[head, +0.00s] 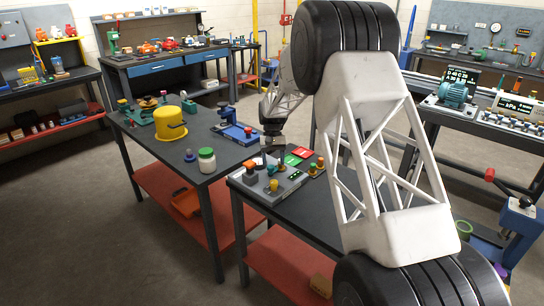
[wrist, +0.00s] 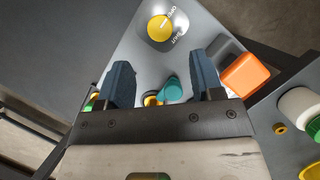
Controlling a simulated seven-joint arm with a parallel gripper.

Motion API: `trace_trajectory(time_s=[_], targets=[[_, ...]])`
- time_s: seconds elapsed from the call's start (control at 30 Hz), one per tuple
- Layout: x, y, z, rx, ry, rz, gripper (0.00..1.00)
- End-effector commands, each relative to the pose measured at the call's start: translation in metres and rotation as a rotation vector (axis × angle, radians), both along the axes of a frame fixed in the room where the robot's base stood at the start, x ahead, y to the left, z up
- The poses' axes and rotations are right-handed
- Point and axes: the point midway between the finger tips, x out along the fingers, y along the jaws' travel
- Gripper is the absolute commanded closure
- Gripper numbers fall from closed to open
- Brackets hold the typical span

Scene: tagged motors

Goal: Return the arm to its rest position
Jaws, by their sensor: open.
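My gripper (head: 273,152) hangs low over a grey control panel (head: 286,187) on the near dark bench, at the end of my white lattice arm. In the wrist view my gripper (wrist: 160,78) has its two blue-grey fingers wide apart. A teal knob or cap (wrist: 172,89) shows between and beyond them, with a clear gap to each finger. A yellow knob (wrist: 160,28) with lettering beside it sits on the panel beyond the fingertips. An orange block (wrist: 244,75) is right of the right finger. Whether the fingertips touch the panel cannot be told.
A white jar with a green lid (head: 207,160) and a yellow pot (head: 170,123) stand on the neighbouring bench (head: 197,179). A teal motor (head: 455,94) stands on the right bench. Floor shows at left.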

Motion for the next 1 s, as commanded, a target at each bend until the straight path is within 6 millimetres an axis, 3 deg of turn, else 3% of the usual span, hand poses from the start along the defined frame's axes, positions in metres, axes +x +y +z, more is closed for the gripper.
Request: trace_trajectory(time_s=[0.17, 0.37, 1.0], targets=[[-0.004, -0.002, 0.007, 0.001, -0.008, 0.0, 0.4], [-0.022, -0.01, 0.031, 0.003, -0.034, -0.003, 0.4], [-0.137, -0.052, 0.138, 0.011, -0.175, -0.013, 0.4]])
